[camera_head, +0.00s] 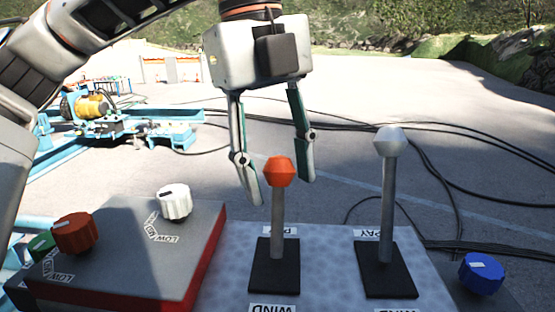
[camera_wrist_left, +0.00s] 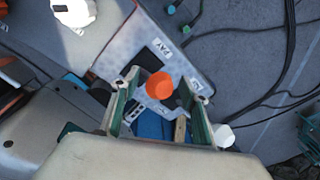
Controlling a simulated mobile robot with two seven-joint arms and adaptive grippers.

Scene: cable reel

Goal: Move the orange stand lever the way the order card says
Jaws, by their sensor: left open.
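The orange stand lever (camera_head: 278,205) has a faceted orange knob on a grey rod and rises roughly upright from a black slotted plate. A label at the plate's far end is partly hidden by the rod; the near one reads WIND, upside down. My left gripper (camera_head: 280,188) is open, pointing down, with its fingers on either side of the orange knob. In the left wrist view the orange knob (camera_wrist_left: 159,85) shows between the open fingers (camera_wrist_left: 160,98); contact is not evident. I see no order card. My right gripper is out of view.
A white-knobbed lever (camera_head: 389,190) stands close on the right, with a blue knob (camera_head: 481,272) beyond. At left, a grey box (camera_head: 130,262) carries red and white dials. Black cables cross the pavement behind; blue machinery (camera_head: 110,130) stands at back left.

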